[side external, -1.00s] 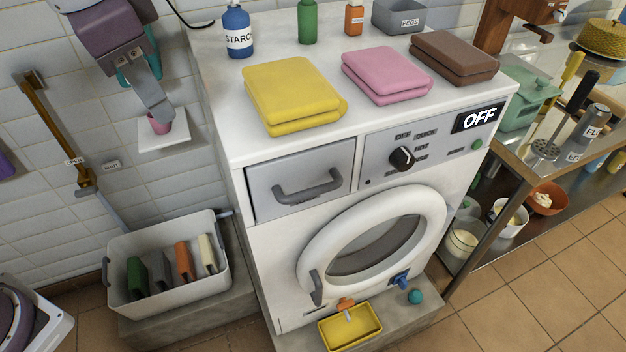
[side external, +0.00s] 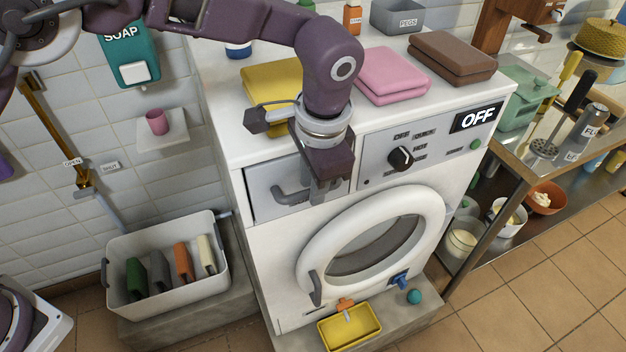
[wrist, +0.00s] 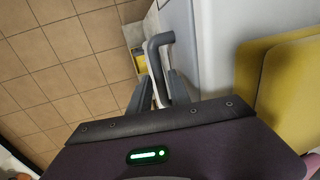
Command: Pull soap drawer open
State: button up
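The soap drawer (side external: 263,181) is a grey panel at the upper left of the white washing machine's front and looks shut. Its grey bar handle (side external: 285,194) shows at the left end; my gripper (side external: 322,196) hides the rest. My gripper points down in front of the drawer. In the wrist view, the handle (wrist: 155,56) runs between the two dark fingers of my gripper (wrist: 160,84). The fingers are apart, one on each side of the bar. I cannot tell whether either touches it.
Folded yellow (side external: 262,88), pink (side external: 392,75) and brown (side external: 452,58) cloths lie on the machine's top. A dial (side external: 400,158) is right of the drawer, with the round door (side external: 310,245) below. A grey bin (side external: 165,290) stands at lower left.

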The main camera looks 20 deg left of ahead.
grip_shut()
jog(key=shift+r, duration=0.1)
dwell(1.2)
